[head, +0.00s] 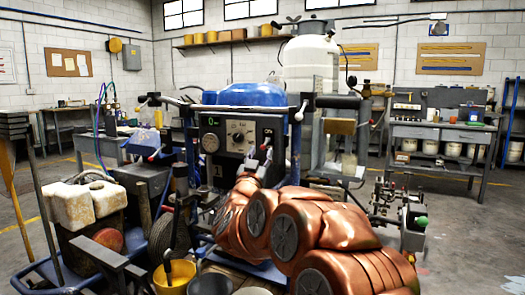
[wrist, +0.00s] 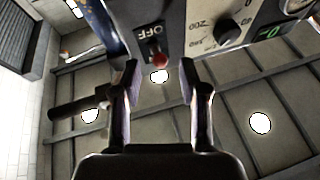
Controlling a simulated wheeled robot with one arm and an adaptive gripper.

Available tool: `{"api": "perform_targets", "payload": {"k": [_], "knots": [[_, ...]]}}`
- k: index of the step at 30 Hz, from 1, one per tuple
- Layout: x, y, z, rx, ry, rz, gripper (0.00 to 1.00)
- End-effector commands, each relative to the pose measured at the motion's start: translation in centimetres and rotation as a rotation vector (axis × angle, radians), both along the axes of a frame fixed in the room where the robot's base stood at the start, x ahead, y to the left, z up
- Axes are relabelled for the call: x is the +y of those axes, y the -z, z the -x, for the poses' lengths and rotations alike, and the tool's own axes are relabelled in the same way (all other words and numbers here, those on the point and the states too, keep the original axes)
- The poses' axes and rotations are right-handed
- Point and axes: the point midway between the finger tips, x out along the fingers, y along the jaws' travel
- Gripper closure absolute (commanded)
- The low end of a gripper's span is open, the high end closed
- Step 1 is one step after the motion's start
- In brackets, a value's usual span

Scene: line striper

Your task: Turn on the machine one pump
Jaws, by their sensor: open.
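The line striper's control panel (head: 228,135) faces me in the head view, with a dial and a small green display. In the head view my copper-coloured arm reaches up to the panel's right part, and my gripper (head: 266,150) is small and partly hidden there.
A black knob (wrist: 228,31) is beside the switch on the panel. A dark handle bar (wrist: 78,108) lies left of my fingers.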

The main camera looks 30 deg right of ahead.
Motion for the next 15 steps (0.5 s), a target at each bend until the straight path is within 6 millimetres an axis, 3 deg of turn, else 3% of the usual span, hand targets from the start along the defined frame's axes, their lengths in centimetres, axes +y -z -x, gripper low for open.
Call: {"api": "perform_targets", "payload": {"k": [7, 15], "knots": [[-1.9, -1.0, -1.7, -0.002, 0.002, 0.001, 0.57], [-2.6, -1.3, -2.5, 0.003, -0.002, -0.001, 0.57]]}}
